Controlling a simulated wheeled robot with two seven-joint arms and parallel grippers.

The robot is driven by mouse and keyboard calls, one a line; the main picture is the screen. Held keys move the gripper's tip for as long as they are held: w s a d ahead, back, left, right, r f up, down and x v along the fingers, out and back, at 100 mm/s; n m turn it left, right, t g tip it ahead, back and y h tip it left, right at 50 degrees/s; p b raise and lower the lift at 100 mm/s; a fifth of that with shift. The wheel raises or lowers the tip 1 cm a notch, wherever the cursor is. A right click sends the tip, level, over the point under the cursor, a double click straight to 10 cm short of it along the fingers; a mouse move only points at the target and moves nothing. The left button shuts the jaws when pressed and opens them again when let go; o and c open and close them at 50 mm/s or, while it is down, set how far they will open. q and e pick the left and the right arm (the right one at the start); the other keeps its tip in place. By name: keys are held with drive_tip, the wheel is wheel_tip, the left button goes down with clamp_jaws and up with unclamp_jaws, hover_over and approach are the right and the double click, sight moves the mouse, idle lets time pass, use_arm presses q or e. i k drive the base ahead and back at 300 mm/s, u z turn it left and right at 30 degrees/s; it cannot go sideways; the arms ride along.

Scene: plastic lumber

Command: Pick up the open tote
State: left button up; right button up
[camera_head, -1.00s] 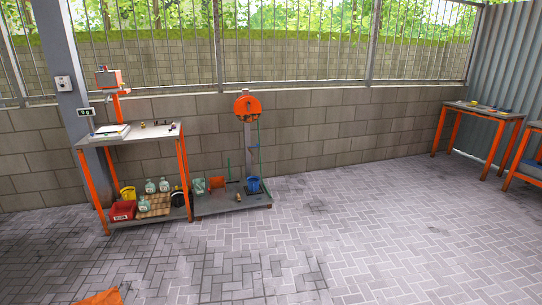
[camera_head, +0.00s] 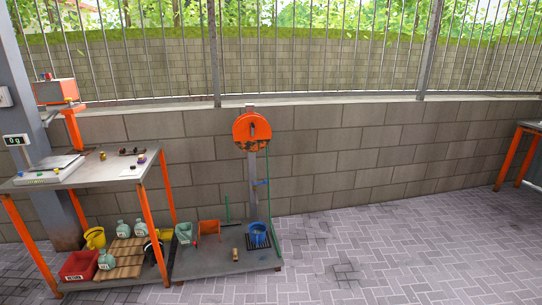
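A red open-topped tote (camera_head: 79,266) with a white label sits at the left end of the low shelf under the orange-legged workbench (camera_head: 105,172). The bench's front left leg stands close to it. Its inside is hard to make out. Neither of my grippers shows in the head view.
Beside the tote are green-white jugs (camera_head: 106,260), a wooden slatted board (camera_head: 128,256) and a yellow bucket (camera_head: 95,237). A grey platform (camera_head: 225,262) to the right holds a blue bucket (camera_head: 257,232) and an orange reel post (camera_head: 252,130). The paved floor (camera_head: 390,250) is clear.

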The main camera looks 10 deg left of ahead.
sight(185, 236)
drive_tip(key=u, duration=0.35)
drive_tip(key=i, duration=2.3)
drive_tip(key=u, duration=0.4)
